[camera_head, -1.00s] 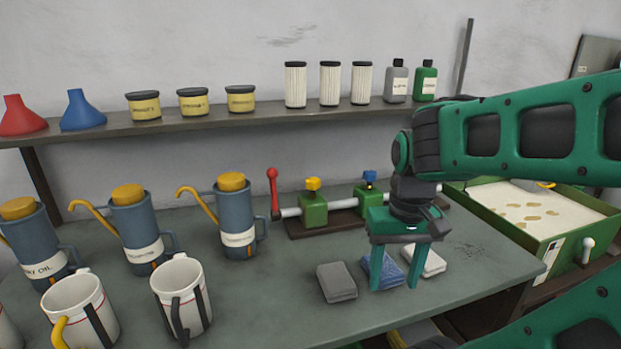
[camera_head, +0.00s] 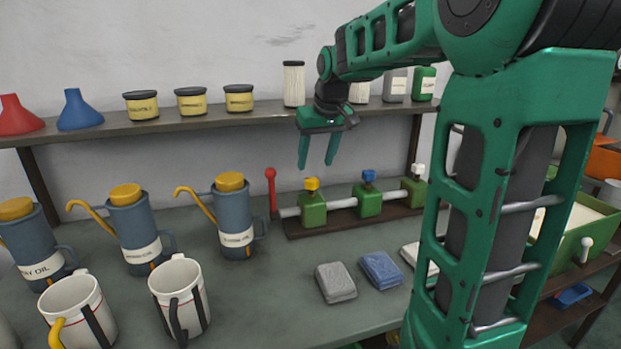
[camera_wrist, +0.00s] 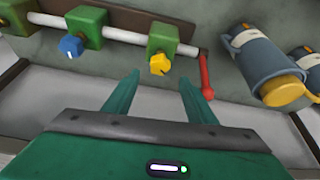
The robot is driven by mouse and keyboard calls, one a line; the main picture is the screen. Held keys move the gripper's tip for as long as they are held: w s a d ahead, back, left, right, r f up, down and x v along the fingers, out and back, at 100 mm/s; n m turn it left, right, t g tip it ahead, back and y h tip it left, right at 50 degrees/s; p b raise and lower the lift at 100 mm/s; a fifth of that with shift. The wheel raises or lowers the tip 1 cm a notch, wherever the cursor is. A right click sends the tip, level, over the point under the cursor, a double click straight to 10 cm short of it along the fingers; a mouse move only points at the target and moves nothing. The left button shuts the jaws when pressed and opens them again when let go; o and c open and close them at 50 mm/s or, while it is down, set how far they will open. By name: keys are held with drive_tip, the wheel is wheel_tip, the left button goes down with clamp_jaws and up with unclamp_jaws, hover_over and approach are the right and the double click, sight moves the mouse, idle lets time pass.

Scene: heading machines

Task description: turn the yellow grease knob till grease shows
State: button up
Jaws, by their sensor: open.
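The yellow grease knob (camera_head: 312,184) sits on top of the leftmost green valve block (camera_head: 313,210) on the bench. It also shows in the wrist view (camera_wrist: 160,64), just beyond the fingertips and roughly between them. My gripper (camera_head: 317,166) is open and empty, fingers pointing down, above the yellow knob and apart from it. Its fingers also show in the wrist view (camera_wrist: 158,85). A blue knob (camera_head: 369,176) and a white knob (camera_head: 418,170) top the other two blocks on the same pipe. I see no grease at the yellow block.
A red lever (camera_head: 271,190) stands at the pipe's left end. A blue oil can (camera_head: 236,218) is left of it. The shelf (camera_head: 180,122) with tins and filters runs behind my gripper. Grey (camera_head: 335,283) and blue (camera_head: 380,270) pads lie in front.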

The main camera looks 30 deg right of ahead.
sight(312, 180)
drive_tip(key=x, duration=0.7)
drive_tip(key=shift+s, duration=0.1)
drive_tip(key=shift+c, duration=0.2)
drive_tip(key=c, duration=1)
drive_tip(key=shift+d, duration=0.25)
drive_tip(key=shift+a, duration=0.15)
